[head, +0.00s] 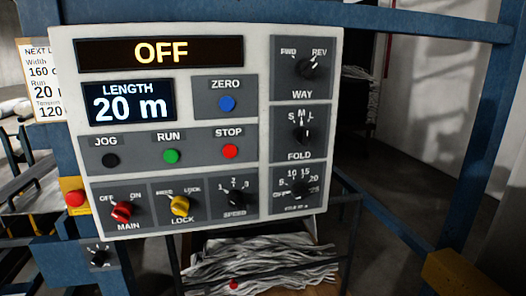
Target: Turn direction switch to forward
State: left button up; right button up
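The direction switch (308,68) is a black knob labelled WAY at the upper right of the control panel (258,160) in the head view. Its labels are FWD on the left and REV on the right. The knob looks turned towards REV, though its pointer is small. Neither of my grippers is in view. Nothing covers the switch.
The FOLD knob (302,132) sits below the switch. The display (160,53) reads OFF. ZERO (227,103), RUN (171,156) and STOP (230,151) buttons are to the left. A blue frame beam (420,25) runs above the panel.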

aim_at(305, 68)
jog(key=i+j, duration=0.15)
jog(key=j, duration=0.15)
jog(key=i+j, duration=0.15)
jog(key=j, duration=0.15)
jog(key=z, duration=1.8)
